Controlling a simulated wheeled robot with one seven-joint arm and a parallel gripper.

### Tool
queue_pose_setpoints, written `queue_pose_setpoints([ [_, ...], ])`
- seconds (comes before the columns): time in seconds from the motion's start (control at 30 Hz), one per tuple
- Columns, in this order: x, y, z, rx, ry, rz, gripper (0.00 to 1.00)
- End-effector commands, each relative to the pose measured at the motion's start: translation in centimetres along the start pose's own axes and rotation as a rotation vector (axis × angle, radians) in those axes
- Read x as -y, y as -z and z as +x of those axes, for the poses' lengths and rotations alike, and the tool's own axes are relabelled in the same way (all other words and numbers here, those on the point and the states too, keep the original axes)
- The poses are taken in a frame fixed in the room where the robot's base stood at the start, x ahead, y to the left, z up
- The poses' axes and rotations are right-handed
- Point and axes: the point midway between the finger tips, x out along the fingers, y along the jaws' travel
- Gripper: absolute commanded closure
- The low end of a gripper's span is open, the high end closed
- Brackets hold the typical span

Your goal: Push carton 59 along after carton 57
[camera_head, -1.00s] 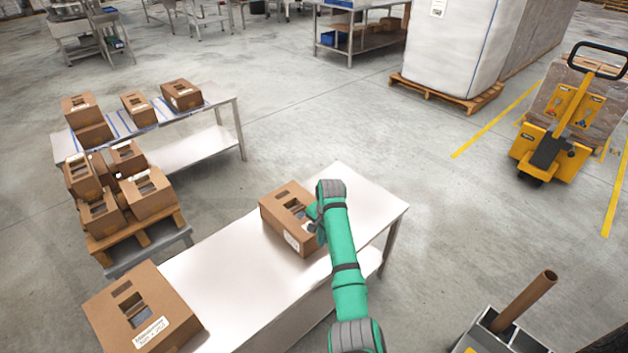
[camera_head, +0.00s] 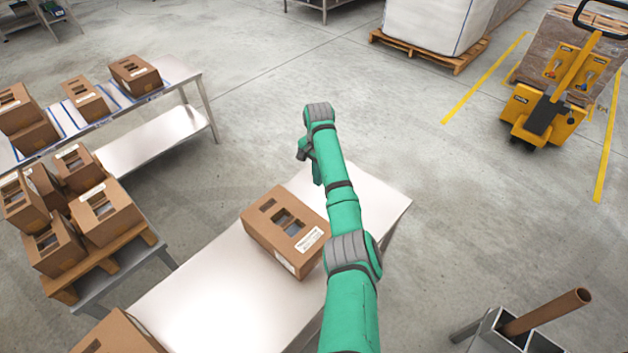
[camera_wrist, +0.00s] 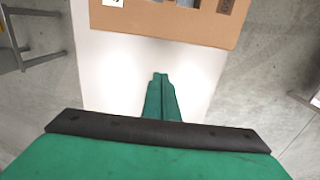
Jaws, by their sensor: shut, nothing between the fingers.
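One brown carton (camera_head: 287,232) with top cut-outs and a white label stands toward the far end of the white table (camera_head: 215,290). A second carton (camera_head: 118,335) shows at the bottom left, mostly cut off by the frame. The label numbers are too small to read, so I cannot tell which is 57 or 59.
A second table (camera_head: 150,140) with blue stripes holds several cartons at the left. A pallet stack of cartons (camera_head: 105,212) stands in front of it. A yellow pallet truck (camera_head: 545,110) is at the right, and a bin with a brown tube (camera_head: 545,312) at lower right. Floor beyond the table is clear.

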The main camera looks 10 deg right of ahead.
Motion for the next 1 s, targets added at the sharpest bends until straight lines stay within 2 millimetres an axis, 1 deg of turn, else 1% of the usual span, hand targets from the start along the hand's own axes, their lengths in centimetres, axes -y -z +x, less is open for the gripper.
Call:
queue_pose_setpoints([
  [0.03,-0.1,0.0,0.9,0.002,-0.002,0.001,1.0],
  [0.2,-0.1,-0.1,3.9,0.002,-0.001,0.0,1.0],
  [0.4,0.1,-0.1,6.6,0.001,-0.001,-0.001,1.0],
  [0.57,-0.2,0.0,8.4,0.002,-0.001,0.002,1.0],
  [0.77,-0.4,-1.1,8.4,0.0,0.002,0.006,1.0],
  [1.0,-0.2,-3.2,8.4,0.001,0.002,0.002,1.0],
])
